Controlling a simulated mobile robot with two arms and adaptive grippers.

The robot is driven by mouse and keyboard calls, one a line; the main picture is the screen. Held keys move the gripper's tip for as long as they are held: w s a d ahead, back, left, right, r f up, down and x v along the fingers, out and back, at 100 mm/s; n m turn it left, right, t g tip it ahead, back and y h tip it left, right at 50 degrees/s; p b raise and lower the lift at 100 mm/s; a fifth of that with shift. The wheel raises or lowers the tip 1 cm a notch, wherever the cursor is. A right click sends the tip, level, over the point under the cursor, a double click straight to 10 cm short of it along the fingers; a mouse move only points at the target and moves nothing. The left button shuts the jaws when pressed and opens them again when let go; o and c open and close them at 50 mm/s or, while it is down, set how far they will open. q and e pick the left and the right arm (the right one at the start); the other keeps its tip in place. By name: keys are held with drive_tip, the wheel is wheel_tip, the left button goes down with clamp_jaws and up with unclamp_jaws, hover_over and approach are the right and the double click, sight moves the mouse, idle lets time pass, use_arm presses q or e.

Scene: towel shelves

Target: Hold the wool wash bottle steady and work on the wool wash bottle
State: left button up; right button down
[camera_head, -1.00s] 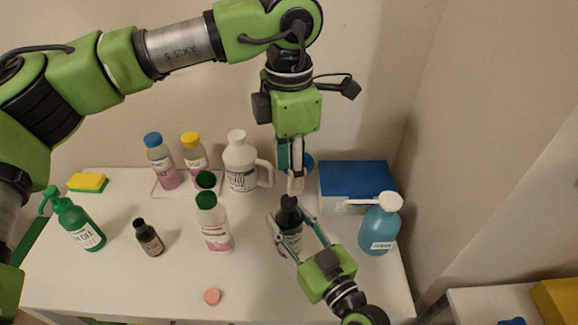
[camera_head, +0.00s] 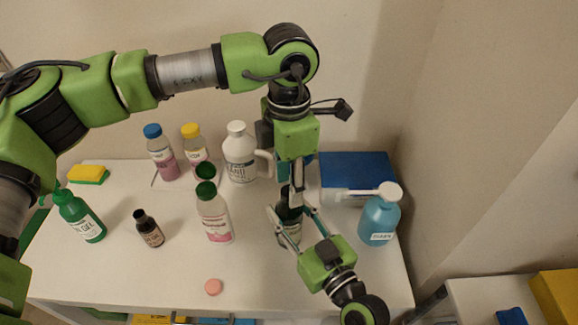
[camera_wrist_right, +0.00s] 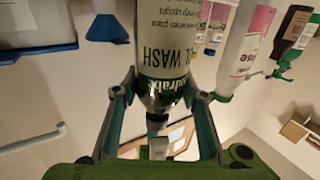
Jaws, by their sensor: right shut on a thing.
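The wool wash bottle (camera_head: 289,226) is dark with a pale label and stands upright at the right of the middle of the table. My right gripper (camera_head: 292,212) is shut on its body from the front. In the right wrist view the bottle (camera_wrist_right: 162,65) fills the middle between the fingers, its label reading "WASH", and its black cap (camera_wrist_right: 156,124) shows. My left gripper (camera_head: 291,188) points down from above at the bottle's top. Its fingertips overlap the cap area in the head view, so the cap is mostly hidden and I cannot tell whether they grip it.
A blue pump bottle (camera_head: 379,218) and a blue box (camera_head: 352,170) stand close on the right. A white jug (camera_head: 239,155) is behind. A green-capped bottle (camera_head: 213,218), a small dark bottle (camera_head: 148,230) and a green spray bottle (camera_head: 80,215) are left. A pink disc (camera_head: 213,287) lies in front.

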use_arm(q)
drive_tip(key=shift+f, duration=0.65)
clamp_jaws()
drive_tip(key=shift+o, duration=0.8)
unclamp_jaws()
drive_tip(key=shift+r, duration=0.1)
